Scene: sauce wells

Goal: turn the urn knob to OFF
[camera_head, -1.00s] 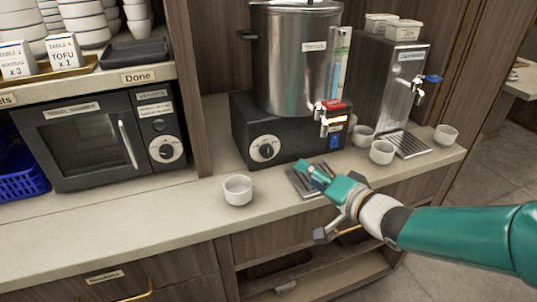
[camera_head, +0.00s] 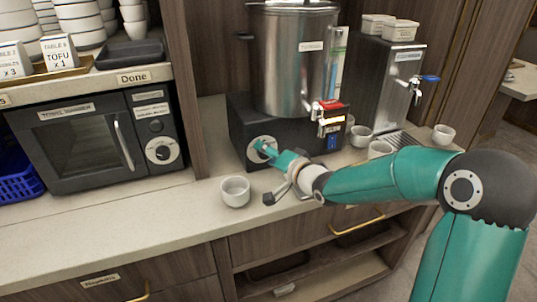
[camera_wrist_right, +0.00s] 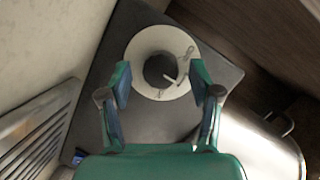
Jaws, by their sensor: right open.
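The steel urn (camera_head: 293,65) stands on a black base (camera_head: 236,134) on the counter. The urn knob is a dark knob on a round white dial (camera_head: 254,154) on the base's front. My left gripper is not in view.
A white cup (camera_head: 235,191) stands on the counter left of my right gripper. The urn's tap (camera_head: 329,118) with a red top is to the right, near more cups (camera_head: 361,135) and a second dispenser (camera_head: 385,85). A towel warmer (camera_head: 85,140) stands at left.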

